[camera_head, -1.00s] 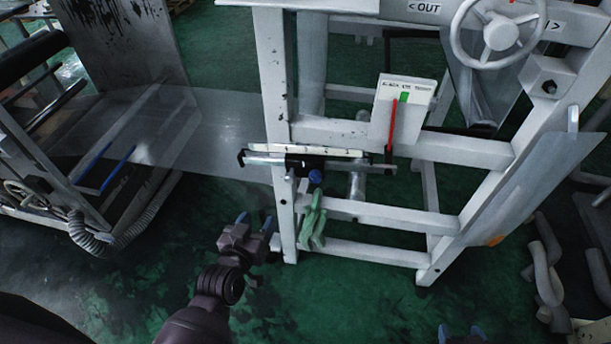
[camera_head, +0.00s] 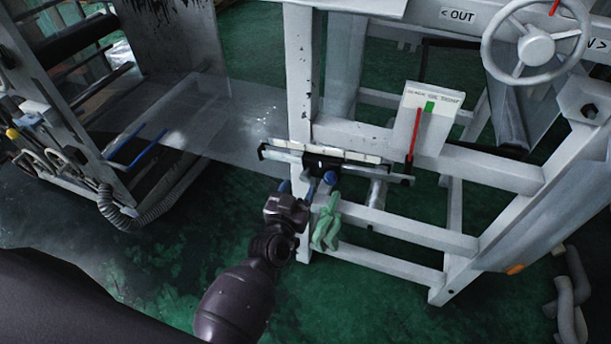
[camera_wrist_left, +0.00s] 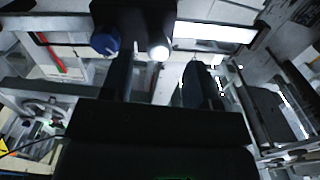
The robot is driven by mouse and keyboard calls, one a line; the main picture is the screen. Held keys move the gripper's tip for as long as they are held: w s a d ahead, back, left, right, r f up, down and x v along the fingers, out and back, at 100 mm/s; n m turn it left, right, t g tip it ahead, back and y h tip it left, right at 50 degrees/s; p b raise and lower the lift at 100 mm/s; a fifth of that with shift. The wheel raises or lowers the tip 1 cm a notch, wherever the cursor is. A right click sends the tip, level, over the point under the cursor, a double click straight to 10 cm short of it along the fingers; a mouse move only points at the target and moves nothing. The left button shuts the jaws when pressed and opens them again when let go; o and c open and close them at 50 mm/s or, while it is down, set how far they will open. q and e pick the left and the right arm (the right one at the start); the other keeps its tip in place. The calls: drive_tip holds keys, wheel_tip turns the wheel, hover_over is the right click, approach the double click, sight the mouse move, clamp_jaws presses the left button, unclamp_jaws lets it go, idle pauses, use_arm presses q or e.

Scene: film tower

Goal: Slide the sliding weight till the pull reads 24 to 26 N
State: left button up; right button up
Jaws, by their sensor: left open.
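The sliding weight (camera_head: 321,163) is a dark block on a horizontal rail (camera_head: 278,156) on the white frame, near the middle of its length. A blue knob (camera_head: 330,178) hangs at its lower front. In the left wrist view the dark block (camera_wrist_left: 140,14) and blue knob (camera_wrist_left: 104,40) are just beyond the fingers. The gauge plate (camera_head: 432,97) has a green band and a red pointer (camera_head: 415,135); the pointer's tip is just left of the green. My left gripper (camera_head: 297,188) is open, close below and left of the knob, holding nothing. My right gripper is out of view.
Green gloves (camera_head: 327,225) hang on the frame just below the knob. A handwheel (camera_head: 536,45) is at upper right. A clear sheet (camera_head: 225,115) spans to the machine at left. The green floor (camera_head: 150,270) in front is open.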

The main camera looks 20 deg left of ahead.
sight(303, 180)
use_arm(q)
drive_tip(key=shift+w+d, duration=0.1)
drive_tip(key=shift+w, duration=2.45)
clamp_jaws()
